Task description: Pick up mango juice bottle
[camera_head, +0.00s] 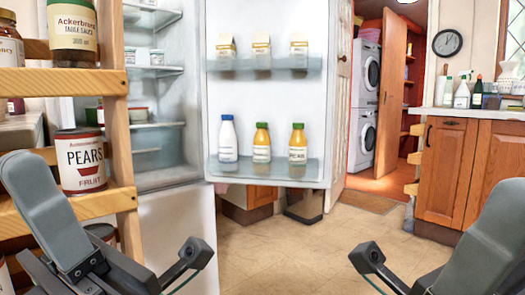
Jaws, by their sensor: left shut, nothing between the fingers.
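Two yellow-orange juice bottles with green caps stand upright side by side on the lower shelf of the open fridge door: the left one (262,143) and the right one (298,143). Their labels are too small to read, so I cannot tell which is mango. My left gripper (190,256) is low in the view, shut and empty, in front of and below the door shelf, apart from the bottles. My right gripper (369,258) is low at the right, also away from them; its finger state is unclear.
A white bottle with a blue cap (228,138) stands left of the juices. Several cartons (262,50) stand on the upper door shelf. A wooden rack (123,150) with jars and a can is close at left. Wooden cabinets (445,175) stand at right. The middle floor is clear.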

